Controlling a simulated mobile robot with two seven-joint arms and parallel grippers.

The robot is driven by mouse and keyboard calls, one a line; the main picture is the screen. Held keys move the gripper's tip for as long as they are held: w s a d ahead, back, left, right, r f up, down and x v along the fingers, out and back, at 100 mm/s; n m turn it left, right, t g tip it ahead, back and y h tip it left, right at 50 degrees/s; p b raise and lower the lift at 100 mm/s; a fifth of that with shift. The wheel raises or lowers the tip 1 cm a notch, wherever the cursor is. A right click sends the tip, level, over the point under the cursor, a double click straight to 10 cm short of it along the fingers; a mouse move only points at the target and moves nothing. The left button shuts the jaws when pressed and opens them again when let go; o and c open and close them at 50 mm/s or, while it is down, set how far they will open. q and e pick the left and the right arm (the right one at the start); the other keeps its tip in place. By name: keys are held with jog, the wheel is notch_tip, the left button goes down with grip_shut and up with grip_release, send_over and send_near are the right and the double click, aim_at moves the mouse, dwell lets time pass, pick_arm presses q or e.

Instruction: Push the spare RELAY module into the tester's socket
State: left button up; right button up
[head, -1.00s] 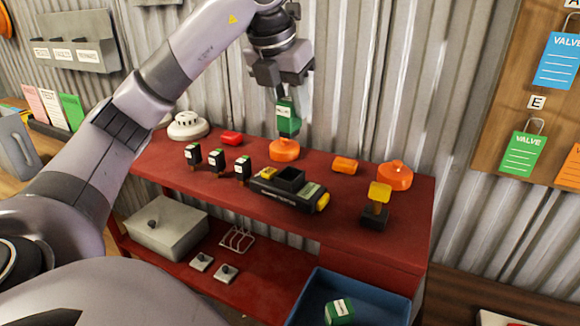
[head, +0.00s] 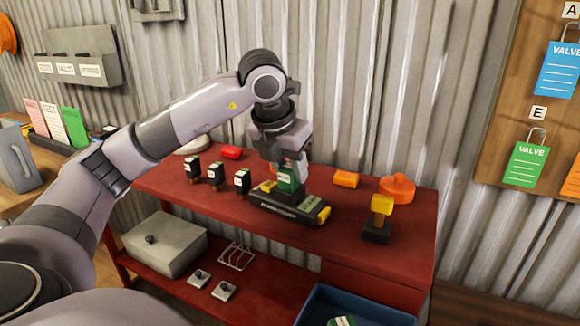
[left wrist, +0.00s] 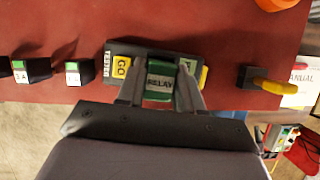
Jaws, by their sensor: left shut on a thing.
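The green RELAY module (head: 290,179) is upright at the socket of the black tester (head: 277,206). My left gripper (head: 293,168) is shut on it from above. In the left wrist view the RELAY label on the module (left wrist: 160,82) lies between the two fingers (left wrist: 160,90), over the middle of the tester (left wrist: 197,62), between its yellow GO part (left wrist: 121,66) and a pale green label. The module hides the socket, so I cannot tell how deep it sits. My right gripper is not in view.
Three small black modules (head: 215,174) stand left of the tester. A blue bin (head: 350,308) is below in front.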

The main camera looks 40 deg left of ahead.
pick_arm(q)
jog(key=shift+f, duration=0.2)
jog(key=o, duration=1)
jog(key=shift+o, duration=0.2)
jog(key=shift+r, duration=0.1)
jog(key=shift+r, duration=0.25)
jog(key=a+v, duration=0.1)
jog(key=v, duration=0.5)
notch_tip(320, 180, up, 5)
jog(key=p, duration=0.3)
send_over(283, 192)
jog(key=s, duration=0.2)
jog(key=shift+s+d+r, duration=0.15)
jog(key=shift+d, duration=0.15)
